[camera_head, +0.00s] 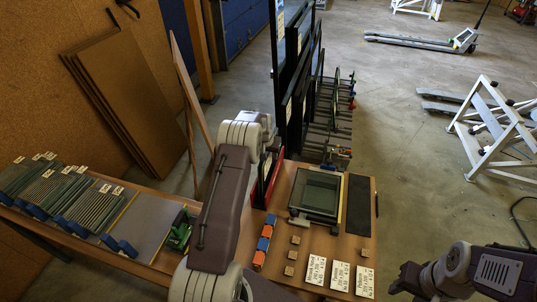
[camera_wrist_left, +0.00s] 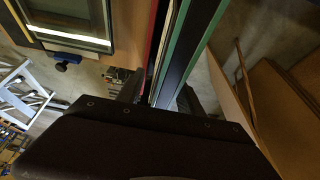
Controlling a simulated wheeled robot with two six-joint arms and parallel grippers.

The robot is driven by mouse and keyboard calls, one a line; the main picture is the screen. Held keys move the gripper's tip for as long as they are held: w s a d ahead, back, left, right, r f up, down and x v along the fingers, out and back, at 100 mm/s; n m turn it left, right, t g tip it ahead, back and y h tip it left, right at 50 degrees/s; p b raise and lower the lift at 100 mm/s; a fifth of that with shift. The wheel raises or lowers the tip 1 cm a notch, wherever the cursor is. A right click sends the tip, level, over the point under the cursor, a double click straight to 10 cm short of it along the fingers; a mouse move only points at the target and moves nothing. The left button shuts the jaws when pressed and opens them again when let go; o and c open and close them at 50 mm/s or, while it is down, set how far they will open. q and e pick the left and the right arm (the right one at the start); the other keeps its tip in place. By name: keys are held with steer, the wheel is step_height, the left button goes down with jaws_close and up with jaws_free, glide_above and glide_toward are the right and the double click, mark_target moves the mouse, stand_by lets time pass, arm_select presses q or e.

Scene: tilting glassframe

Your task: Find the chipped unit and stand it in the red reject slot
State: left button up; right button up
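A dark upright glass unit (camera_head: 264,187) stands at the red reject slot (camera_head: 256,199), near the left edge of the main table. In the left wrist view the unit (camera_wrist_left: 181,50) shows edge-on with a green edge, beside a red strip (camera_wrist_left: 154,38). My left gripper (camera_wrist_left: 160,95) has one finger on each side of the unit; whether they press on it cannot be told. In the head view its fingertips are hidden behind the wrist. Another glass unit (camera_head: 318,192) lies flat on the table. No chip can be made out. My right gripper (camera_head: 408,279) is low at the right, apart from the units.
A tall rack of dark framed panes (camera_head: 292,92) stands behind the table. Orange and blue blocks (camera_head: 264,243), small wooden blocks (camera_head: 292,255) and white cards (camera_head: 339,276) lie in front. Tagged stacks (camera_head: 45,188) and a green tool (camera_head: 180,229) lie on the left bench.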

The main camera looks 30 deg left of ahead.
arm_select(q)
steer(key=shift+s+f, duration=0.1)
steer(key=shift+f, duration=0.1)
steer(key=shift+r, duration=0.3)
steer(key=b+v, duration=0.2)
steer(key=v, duration=0.5)
steer(key=shift+s+r, duration=0.2)
steer(key=shift+r, duration=0.1)
steer(key=shift+s+r, duration=0.15)
steer(key=shift+r, duration=0.35)
